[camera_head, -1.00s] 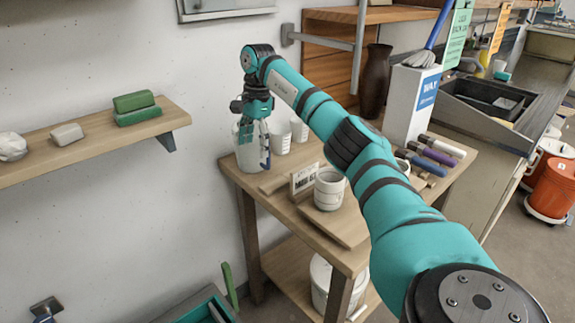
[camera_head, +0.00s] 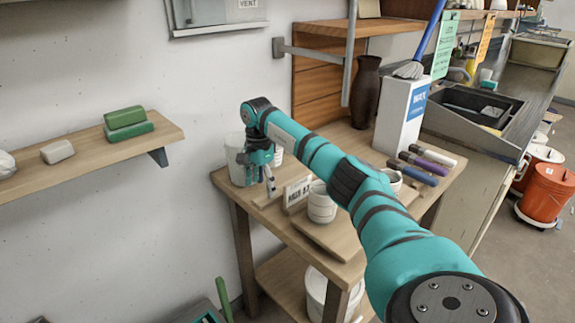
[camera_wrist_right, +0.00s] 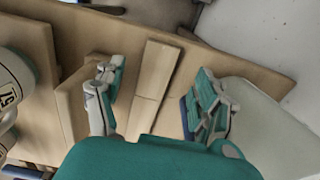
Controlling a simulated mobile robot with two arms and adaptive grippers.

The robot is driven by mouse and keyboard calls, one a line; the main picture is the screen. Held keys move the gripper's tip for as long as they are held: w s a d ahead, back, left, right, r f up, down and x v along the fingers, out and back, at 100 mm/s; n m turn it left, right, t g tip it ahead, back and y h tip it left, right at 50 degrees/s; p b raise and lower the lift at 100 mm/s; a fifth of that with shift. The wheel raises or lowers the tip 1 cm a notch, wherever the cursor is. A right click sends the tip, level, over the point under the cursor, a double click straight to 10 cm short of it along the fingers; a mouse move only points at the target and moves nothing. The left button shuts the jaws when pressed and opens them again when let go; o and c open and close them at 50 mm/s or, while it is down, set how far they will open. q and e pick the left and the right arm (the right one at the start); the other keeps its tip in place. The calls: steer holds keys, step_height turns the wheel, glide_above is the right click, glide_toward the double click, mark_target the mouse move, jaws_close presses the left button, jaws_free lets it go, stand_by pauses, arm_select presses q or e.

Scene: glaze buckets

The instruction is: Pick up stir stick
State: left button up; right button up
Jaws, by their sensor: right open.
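My right gripper (camera_head: 258,182) is open and points down over the left end of the wooden table (camera_head: 350,262), in front of the white bucket (camera_head: 236,170). In the right wrist view its fingers (camera_wrist_right: 155,100) are apart. A flat pale wooden strip (camera_wrist_right: 155,75) lies on the table below and between them, not gripped; I cannot tell for sure that it is the stir stick. The bucket's pale side (camera_wrist_right: 265,115) is close beside one finger. A small blue piece (camera_wrist_right: 184,116) shows by that finger, mostly hidden. My left gripper is out of view.
A white cup (camera_head: 321,205) and a small sign (camera_head: 297,192) stand near the gripper. A wall shelf (camera_head: 80,160) is at left.

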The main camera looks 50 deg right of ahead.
mark_target(263, 199)
steer(key=f, duration=0.4)
steer(key=shift+d+f+p, duration=0.2)
steer(key=shift+f+p, duration=0.1)
steer(key=shift+p, duration=0.1)
steer(key=shift+s, duration=0.1)
jaws_close()
steer(key=shift+r, duration=0.15)
